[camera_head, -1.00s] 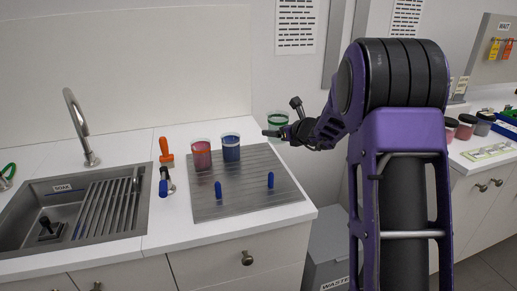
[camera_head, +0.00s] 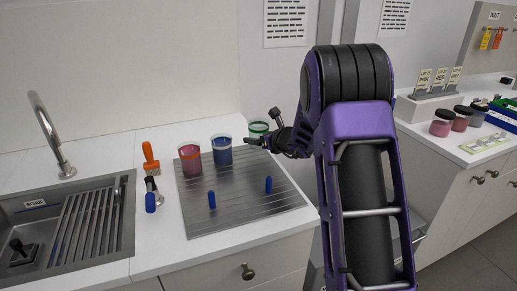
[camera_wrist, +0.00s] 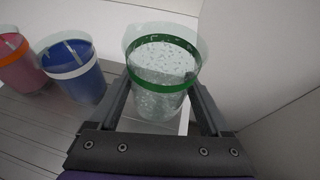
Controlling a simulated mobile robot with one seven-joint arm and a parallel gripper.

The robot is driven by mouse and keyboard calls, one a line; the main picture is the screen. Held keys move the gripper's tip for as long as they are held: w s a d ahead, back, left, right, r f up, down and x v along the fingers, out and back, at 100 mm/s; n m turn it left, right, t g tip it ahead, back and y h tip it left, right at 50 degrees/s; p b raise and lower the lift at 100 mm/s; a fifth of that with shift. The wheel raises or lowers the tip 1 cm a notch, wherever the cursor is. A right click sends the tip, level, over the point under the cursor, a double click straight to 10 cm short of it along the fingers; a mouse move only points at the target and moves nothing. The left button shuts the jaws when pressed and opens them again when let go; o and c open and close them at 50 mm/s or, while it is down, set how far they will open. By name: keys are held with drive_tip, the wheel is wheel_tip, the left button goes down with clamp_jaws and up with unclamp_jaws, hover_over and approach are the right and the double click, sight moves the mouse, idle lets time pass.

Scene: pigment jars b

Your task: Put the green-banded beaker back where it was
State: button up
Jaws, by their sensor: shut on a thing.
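The green-banded beaker (camera_head: 258,129) is clear, with a green ring and speckled contents. It shows large and about upright in the wrist view (camera_wrist: 165,90). My gripper (camera_head: 270,141) is shut on it, with one finger on each side. It is near the back right corner of the grooved metal board (camera_head: 238,205), right of the blue beaker and apart from it. Its base is partly hidden, so I cannot tell its height above the counter. The blue beaker (camera_head: 222,154) with a white band and the pink-red beaker (camera_head: 190,163) with an orange band stand on the board.
Lidded jars (camera_head: 442,125) stand on the right counter. A wall is close behind.

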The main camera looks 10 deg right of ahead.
drive_tip(key=shift+f, duration=1.7)
drive_tip(key=shift+f+b, duration=0.25)
drive_tip(key=shift+b, duration=0.3)
drive_tip(key=o, duration=1.5)
drive_tip(key=shift+r, duration=0.1)
drive_tip(key=shift+r+p, duration=0.15)
drive_tip(key=shift+p, duration=0.2)
drive_tip(key=shift+s+d+r, duration=0.1)
drive_tip(key=shift+s+r, duration=0.05)
drive_tip(key=shift+s, duration=0.05)
drive_tip(key=v, duration=1.1)
drive_tip(key=shift+s+d, duration=0.1)
drive_tip(key=shift+s, duration=0.15)
